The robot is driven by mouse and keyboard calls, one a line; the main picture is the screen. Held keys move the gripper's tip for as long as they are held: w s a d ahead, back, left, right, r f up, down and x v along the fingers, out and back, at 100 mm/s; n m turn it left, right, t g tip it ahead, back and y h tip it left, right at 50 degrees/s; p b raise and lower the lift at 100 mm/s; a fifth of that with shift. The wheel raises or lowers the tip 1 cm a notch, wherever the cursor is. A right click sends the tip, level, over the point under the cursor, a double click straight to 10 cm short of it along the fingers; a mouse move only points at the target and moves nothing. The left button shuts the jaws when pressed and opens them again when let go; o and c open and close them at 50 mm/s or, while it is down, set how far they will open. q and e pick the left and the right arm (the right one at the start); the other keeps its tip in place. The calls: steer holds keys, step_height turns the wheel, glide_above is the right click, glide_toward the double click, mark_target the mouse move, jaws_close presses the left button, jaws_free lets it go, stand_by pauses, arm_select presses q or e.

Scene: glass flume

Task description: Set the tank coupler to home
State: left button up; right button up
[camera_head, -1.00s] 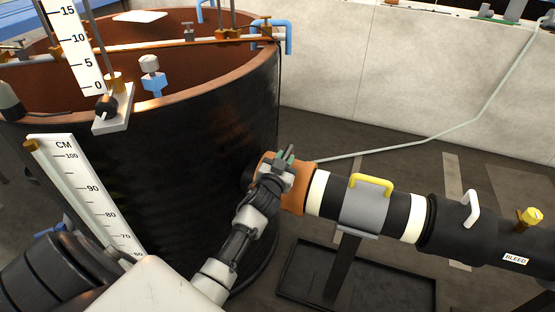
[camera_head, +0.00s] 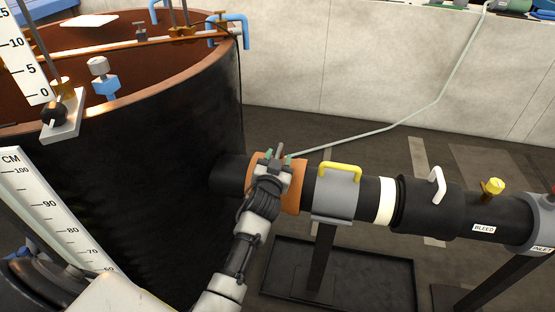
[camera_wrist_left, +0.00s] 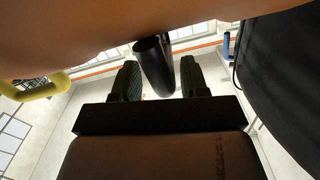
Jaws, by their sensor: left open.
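The orange tank coupler (camera_head: 293,199) is a collar around the black pipe just right of the dark tank (camera_head: 150,170). It also fills the top of the left wrist view (camera_wrist_left: 90,25). My left gripper (camera_head: 278,157) is in front of the collar and hides part of it. The gripper is open. In the left wrist view its two fingers (camera_wrist_left: 160,82) stand on either side of a dark round handle (camera_wrist_left: 153,62) that projects by the orange collar. Whether a finger touches the handle I cannot tell. My right gripper is not in view.
A grey clamp (camera_head: 335,198) with a yellow handle (camera_head: 340,170) sits on the pipe right of the collar. Further right are a white handle (camera_head: 437,185) and a yellow bleed valve (camera_head: 493,187). A scaled board (camera_head: 50,205) stands at left. A black tray (camera_head: 375,275) lies below.

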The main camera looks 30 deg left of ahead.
arm_select(q)
steer(key=v, duration=1.1)
steer(key=shift+w, duration=0.1)
steer(key=s+d+f+m+g+h+p, duration=0.1)
steer(key=s+d+f+g, duration=0.2)
steer(key=f, duration=0.6)
steer(key=s+d+f+g+h+p, duration=0.15)
steer(key=s+f, duration=0.35)
steer(key=f, duration=0.5)
steer(key=s+d+f+m+g+h+p, duration=0.15)
steer(key=s+f+g, duration=0.25)
steer(key=f, duration=0.5)
steer(key=s+a+f+g+p, duration=0.1)
steer(key=s+f, duration=0.4)
steer(key=s, duration=0.5)
steer(key=s+a+f+g, duration=0.1)
steer(key=s+f+g, duration=0.3)
steer(key=s, duration=0.6)
steer(key=s+a+f+g+p, duration=0.1)
steer(key=s+f, duration=0.4)
steer(key=s, duration=0.5)
steer(key=shift+s+a+f+g+p, duration=0.35)
steer(key=shift+a+g, duration=0.1)
steer(key=shift+g, duration=0.6)
